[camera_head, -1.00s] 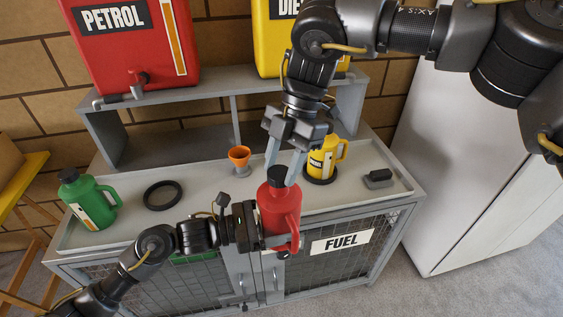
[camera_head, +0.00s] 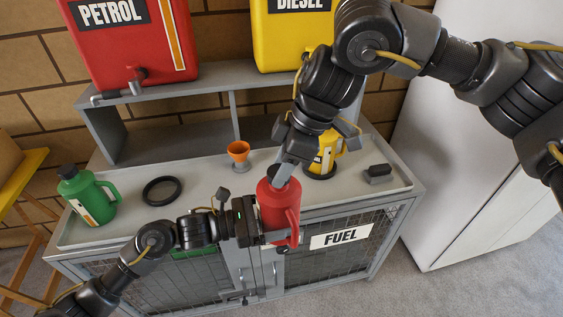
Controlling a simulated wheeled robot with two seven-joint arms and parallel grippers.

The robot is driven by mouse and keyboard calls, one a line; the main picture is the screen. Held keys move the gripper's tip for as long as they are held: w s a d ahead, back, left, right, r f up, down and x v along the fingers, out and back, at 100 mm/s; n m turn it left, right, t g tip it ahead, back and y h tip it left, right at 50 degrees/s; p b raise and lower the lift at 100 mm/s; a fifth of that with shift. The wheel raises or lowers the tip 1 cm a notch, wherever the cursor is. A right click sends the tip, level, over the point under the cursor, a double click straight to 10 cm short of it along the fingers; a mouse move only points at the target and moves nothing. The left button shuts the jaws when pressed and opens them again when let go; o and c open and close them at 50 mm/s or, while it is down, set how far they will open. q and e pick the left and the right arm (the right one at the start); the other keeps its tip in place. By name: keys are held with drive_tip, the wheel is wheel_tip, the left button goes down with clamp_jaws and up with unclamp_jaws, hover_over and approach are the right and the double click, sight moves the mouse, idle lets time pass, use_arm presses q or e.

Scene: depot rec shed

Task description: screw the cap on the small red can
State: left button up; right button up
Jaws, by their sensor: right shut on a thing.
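The small red can (camera_head: 279,207) is upright at the front edge of the bench, its handle on the right. My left gripper (camera_head: 262,220) is shut on the can's body from the left; its fingers are partly hidden. The black cap (camera_head: 274,172) is at the can's mouth. My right gripper (camera_head: 284,172) points down from above and is shut on the cap, its fingers covering much of it. I cannot tell how tightly the cap sits on the can.
A green can (camera_head: 88,196) and a black ring (camera_head: 162,191) are on the bench's left. An orange funnel (camera_head: 238,152) stands behind. A yellow can (camera_head: 325,158) is partly behind my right gripper. A dark block (camera_head: 378,174) lies right. Red petrol (camera_head: 130,50) and yellow diesel (camera_head: 282,45) tanks stand above.

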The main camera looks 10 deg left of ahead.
drive_tip(key=m+t, duration=0.1)
drive_tip(key=m, duration=0.3)
drive_tip(key=m+t, duration=0.1)
drive_tip(key=m, duration=0.1)
drive_tip(key=shift+s+a+r+t+h, duration=0.1)
drive_tip(key=shift+s+a+t+h, duration=0.2)
drive_tip(key=shift+a, duration=0.05)
drive_tip(key=m, duration=0.3)
drive_tip(key=m+t+h, duration=0.1)
drive_tip(key=m, duration=0.3)
drive_tip(key=shift+a+t+h, duration=0.2)
drive_tip(key=shift+t+h, duration=0.1)
drive_tip(key=shift+d, duration=0.1)
drive_tip(key=o, duration=0.9)
drive_tip(key=shift+o, duration=0.2)
drive_tip(key=shift+r, duration=2.2)
drive_tip(key=shift+c, duration=0.4)
